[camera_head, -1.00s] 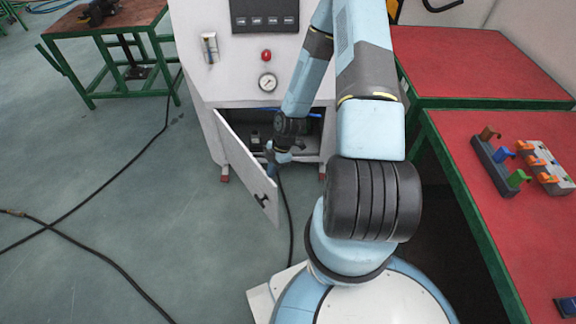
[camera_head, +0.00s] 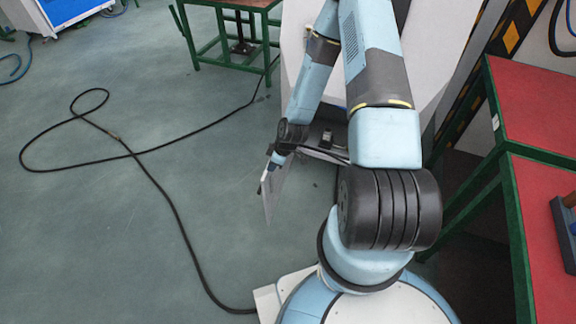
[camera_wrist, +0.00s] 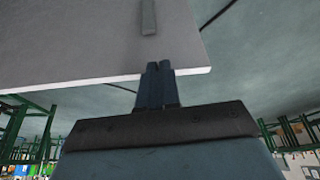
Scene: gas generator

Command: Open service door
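The service door (camera_head: 273,192) is a thin grey panel that stands swung out from the white generator cabinet (camera_head: 292,38). A dark opening (camera_head: 322,138) shows behind it, partly hidden by my arm. My gripper (camera_head: 268,170) is at the door's upper part, on its side near the cabinet opening. In the wrist view the door panel (camera_wrist: 80,50) fills the upper left, with a grey strip-like handle (camera_wrist: 148,16) on it. My gripper's fingers (camera_wrist: 160,68) are together, overlapping the panel's edge in the picture. Nothing shows between them; whether they touch the panel I cannot tell.
A black cable (camera_head: 165,195) loops over the green floor at left and runs towards my base. A green-framed table (camera_head: 235,30) stands at the back. Red-topped green tables (camera_head: 545,200) stand close on the right.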

